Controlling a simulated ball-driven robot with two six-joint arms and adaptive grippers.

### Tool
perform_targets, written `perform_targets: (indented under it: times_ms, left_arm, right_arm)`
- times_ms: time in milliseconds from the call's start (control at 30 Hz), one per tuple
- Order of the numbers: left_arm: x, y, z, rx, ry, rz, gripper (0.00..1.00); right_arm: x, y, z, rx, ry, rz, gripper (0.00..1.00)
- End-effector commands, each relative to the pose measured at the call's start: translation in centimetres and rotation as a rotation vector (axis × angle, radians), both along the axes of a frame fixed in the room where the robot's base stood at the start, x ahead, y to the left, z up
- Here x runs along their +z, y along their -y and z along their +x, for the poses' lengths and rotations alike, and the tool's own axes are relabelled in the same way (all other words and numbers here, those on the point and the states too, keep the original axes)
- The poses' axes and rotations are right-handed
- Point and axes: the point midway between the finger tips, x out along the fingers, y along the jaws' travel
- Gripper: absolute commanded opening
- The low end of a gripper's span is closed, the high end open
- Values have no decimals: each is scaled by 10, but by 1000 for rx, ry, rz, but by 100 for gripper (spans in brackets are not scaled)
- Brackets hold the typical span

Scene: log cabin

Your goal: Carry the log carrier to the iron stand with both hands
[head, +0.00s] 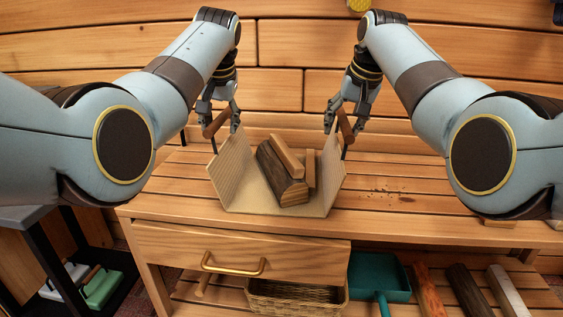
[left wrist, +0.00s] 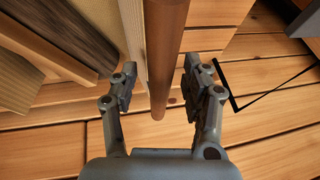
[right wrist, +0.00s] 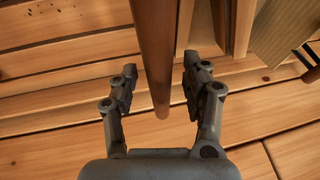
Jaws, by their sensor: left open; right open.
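The log carrier (head: 240,192) is a pale, open-topped holder with sloped sides and a brown wooden handle on each side. It stands on a slatted wooden bench with several split logs (head: 285,178) in it. My left gripper (head: 219,116) is open around the left handle (head: 217,124); in the left wrist view the handle (left wrist: 165,50) passes between the fingers with gaps. My right gripper (head: 340,118) is open around the right handle (head: 346,126); in the right wrist view that handle (right wrist: 155,50) lies between the fingers. I cannot make out the iron stand for certain.
Below are a drawer with a brass pull (head: 233,266), a wicker basket (head: 295,298), a teal dustpan (head: 380,278) and several loose logs. A dark-framed table (head: 25,218) stands at left. A log wall rises behind.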

Motion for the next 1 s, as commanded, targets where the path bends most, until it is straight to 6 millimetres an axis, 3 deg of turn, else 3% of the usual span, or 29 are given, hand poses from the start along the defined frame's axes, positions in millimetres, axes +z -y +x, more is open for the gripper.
perform_targets:
  times_ms: [133, 500, 1000]
  left_arm:
    - [0, 0, 0, 0, 0, 0, 45]
    - [0, 0, 0, 0, -1, 0, 0]
    - [4, 0, 0, -1, 3, 0, 0]
  right_arm:
    - [0, 0, 0, 0, 0, 0, 45]
    - [0, 0, 0, 0, 0, 0, 0]
    - [4, 0, 1, -2, 4, 0, 0]
